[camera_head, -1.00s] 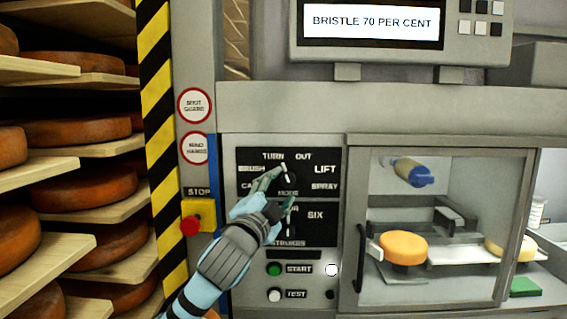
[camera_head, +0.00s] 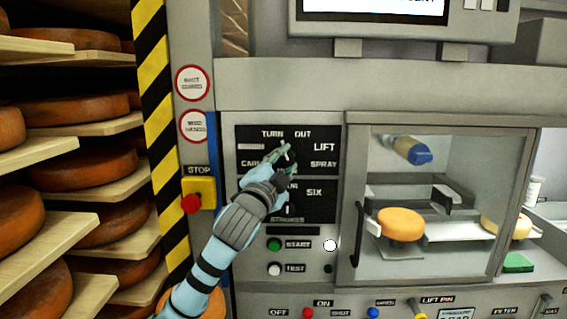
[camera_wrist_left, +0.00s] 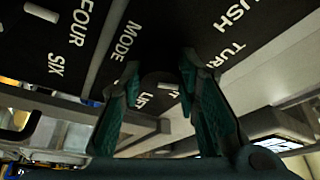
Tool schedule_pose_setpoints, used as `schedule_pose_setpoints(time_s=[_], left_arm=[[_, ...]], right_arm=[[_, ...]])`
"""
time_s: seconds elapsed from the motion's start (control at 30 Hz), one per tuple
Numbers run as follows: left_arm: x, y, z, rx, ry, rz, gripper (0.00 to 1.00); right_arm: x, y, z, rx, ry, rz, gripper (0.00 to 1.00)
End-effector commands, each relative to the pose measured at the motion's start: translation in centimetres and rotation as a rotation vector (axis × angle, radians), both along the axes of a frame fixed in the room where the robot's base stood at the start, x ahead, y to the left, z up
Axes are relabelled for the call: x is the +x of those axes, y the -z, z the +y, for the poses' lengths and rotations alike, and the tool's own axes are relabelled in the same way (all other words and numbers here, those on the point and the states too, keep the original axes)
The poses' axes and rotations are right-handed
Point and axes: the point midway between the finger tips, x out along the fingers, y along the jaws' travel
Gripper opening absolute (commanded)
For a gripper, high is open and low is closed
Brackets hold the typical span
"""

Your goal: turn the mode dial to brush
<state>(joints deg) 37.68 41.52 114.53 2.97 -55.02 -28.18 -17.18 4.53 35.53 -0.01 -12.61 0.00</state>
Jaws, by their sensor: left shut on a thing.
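The mode dial is a dark knob on the black upper label panel (camera_head: 318,137), among the words TURN, OUT, LIFT and SPRAY. My left gripper (camera_head: 284,158) is at it and covers most of it in the head view. In the left wrist view the dark, rounded knob (camera_wrist_left: 160,79) lies between the two green fingers, and the gripper is shut on it. The pointer's direction cannot be made out. The brush label (camera_head: 251,147) at the panel's upper left is blurred to a pale bar. My right gripper is not in view.
The strokes panel (camera_head: 320,210) lies just below. Under it are the start button (camera_head: 274,244) and test button (camera_head: 274,268). A red stop button (camera_head: 191,203) is at the left. A glass-fronted chamber (camera_head: 352,200) with a cheese wheel (camera_head: 401,224) is at the right.

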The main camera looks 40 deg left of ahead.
Motion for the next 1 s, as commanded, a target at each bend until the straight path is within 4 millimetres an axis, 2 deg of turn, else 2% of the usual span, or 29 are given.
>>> schedule_pose_setpoints(time_s=[0.47,1.0], left_arm=[[0.0,0.1,-0.1,-0.066,0.001,-0.055,0.02],[0.1,0.5,-0.4,-0.404,0.002,-0.317,0.02]], right_arm=[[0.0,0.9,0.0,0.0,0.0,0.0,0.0],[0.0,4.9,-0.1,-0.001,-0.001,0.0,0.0]])
